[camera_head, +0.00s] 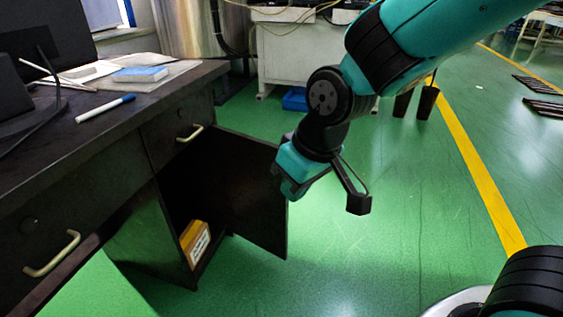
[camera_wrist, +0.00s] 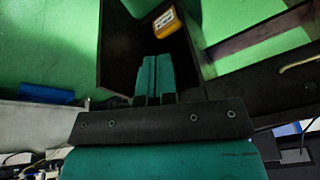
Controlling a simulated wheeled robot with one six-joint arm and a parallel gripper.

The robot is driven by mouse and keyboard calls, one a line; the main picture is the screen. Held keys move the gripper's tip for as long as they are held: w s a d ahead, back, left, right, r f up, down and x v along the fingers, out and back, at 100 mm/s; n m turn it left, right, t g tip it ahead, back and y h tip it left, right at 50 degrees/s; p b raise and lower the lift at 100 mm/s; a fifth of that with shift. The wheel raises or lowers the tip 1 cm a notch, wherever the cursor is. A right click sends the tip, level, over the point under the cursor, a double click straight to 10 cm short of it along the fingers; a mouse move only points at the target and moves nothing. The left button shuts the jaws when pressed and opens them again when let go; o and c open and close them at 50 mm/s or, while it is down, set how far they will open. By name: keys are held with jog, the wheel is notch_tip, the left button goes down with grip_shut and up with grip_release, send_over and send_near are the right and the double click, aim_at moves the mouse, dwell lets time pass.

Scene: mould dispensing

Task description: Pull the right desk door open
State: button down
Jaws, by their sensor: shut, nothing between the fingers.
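The right desk door (camera_head: 255,195) is a dark panel. In the head view it stands swung open, out from the black desk (camera_head: 120,180), and the cabinet inside shows. My gripper (camera_head: 290,190) is at the door's free outer edge and overlaps it in the picture; I cannot tell whether it touches. In the wrist view the teal fingers (camera_wrist: 155,75) are shut together with nothing between them, and the dark door panel (camera_wrist: 122,45) shows beside them. The door's handle is not visible. A yellow box (camera_head: 194,242) sits low in the cabinet, also seen in the wrist view (camera_wrist: 166,23).
A drawer with a pale handle (camera_head: 190,134) is above the cabinet, and another handle (camera_head: 52,253) is at the left. A blue-capped marker (camera_head: 105,108) lies on the desk top. A white cabinet (camera_head: 295,55) stands behind.

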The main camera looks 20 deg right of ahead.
jog(key=w+d+f+t+h, duration=0.2)
jog(key=w+f, duration=0.6)
jog(key=w, duration=0.4)
jog(key=w+d+f+n+t+h, duration=0.1)
jog(key=w+d+f, duration=0.3)
jog(key=w+f, duration=0.4)
jog(key=shift+w+t+h+b, duration=0.3)
jog(key=shift+w+t+h, duration=0.4)
jog(key=shift+w, duration=1.2)
jog(key=shift+d, duration=0.1)
